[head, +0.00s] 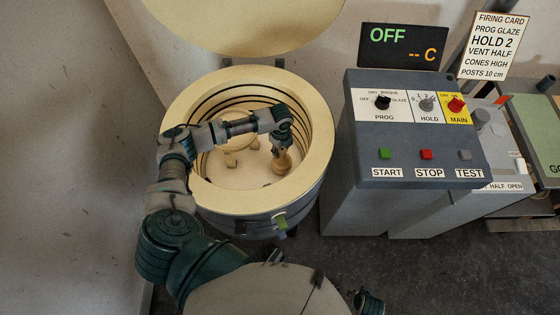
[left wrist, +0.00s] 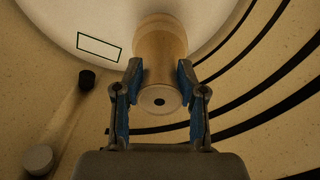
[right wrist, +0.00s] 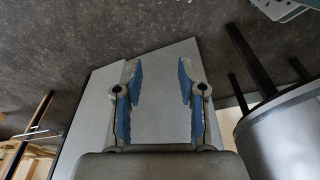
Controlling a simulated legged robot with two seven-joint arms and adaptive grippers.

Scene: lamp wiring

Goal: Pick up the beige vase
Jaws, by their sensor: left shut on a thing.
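The beige vase (head: 282,163) is inside the open round kiln (head: 178,135), toward the right of its chamber. My left gripper (head: 283,143) reaches down into the kiln and is shut on the vase. In the left wrist view, the vase (left wrist: 160,45) sits between the blue-padded fingers of the left gripper (left wrist: 160,72), with a dark hole in its near end. Whether its far end touches the surface behind it is not clear. My right gripper (right wrist: 158,75) is open and empty in the right wrist view, facing a plain grey panel.
The kiln lid (head: 245,22) stands raised at the back. The grey control box (head: 415,165), with knobs and buttons, stands right of the kiln. A pale disc (left wrist: 72,18) with a green-edged rectangle and a dark stub (left wrist: 87,79) lie near the vase. The kiln wall surrounds my left gripper.

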